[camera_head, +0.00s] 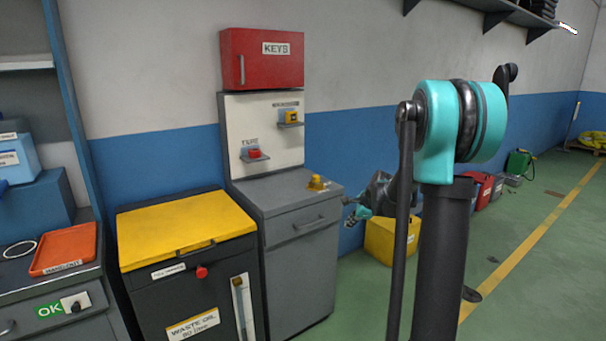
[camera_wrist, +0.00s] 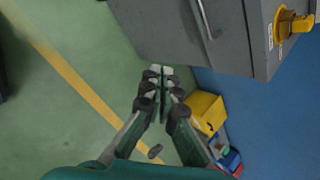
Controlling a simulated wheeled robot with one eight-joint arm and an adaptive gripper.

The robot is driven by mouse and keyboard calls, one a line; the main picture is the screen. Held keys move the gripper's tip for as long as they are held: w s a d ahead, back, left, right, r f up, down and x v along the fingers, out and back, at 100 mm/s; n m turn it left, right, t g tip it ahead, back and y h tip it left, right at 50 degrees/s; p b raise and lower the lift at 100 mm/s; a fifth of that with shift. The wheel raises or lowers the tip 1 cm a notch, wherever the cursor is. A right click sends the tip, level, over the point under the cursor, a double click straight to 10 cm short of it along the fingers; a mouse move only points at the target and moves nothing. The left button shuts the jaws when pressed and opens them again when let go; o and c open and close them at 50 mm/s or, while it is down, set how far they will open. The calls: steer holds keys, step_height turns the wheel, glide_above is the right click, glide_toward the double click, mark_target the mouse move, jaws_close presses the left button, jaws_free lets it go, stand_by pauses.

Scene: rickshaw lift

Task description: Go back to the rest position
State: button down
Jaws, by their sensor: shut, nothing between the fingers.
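My gripper (camera_wrist: 159,78) is shut and empty in the wrist view. It points at the lower front of the grey cabinet (camera_wrist: 160,30), and I cannot tell the exact gap. In the head view my gripper (camera_head: 351,222) is partly hidden by my arm and hangs just right of the grey cabinet (camera_head: 300,270). A yellow item (camera_head: 317,183) stands on the cabinet top near its right edge, apart from my gripper; it also shows in the wrist view (camera_wrist: 293,22).
A yellow bin (camera_head: 388,242) stands on the floor behind my arm. A black chest with a yellow lid (camera_head: 185,228) stands left of the cabinet. A red keys box (camera_head: 262,60) hangs above. Green floor at the right (camera_head: 540,270) is open.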

steer(key=s+f+n+h, duration=0.1)
steer(key=s+n, duration=0.5)
steer(key=s, duration=0.6)
steer(key=s+d+f+n+g+h, duration=0.1)
steer(key=s+f+n, duration=0.3)
steer(key=s, duration=0.8)
steer(key=s+f+n+h, duration=0.1)
steer(key=s+f+n, duration=0.1)
steer(key=s+n, duration=0.7)
steer(key=s, duration=0.3)
steer(key=shift+d+f+g, duration=0.15)
steer(key=shift+f+g, duration=0.15)
steer(key=shift+g, duration=0.1)
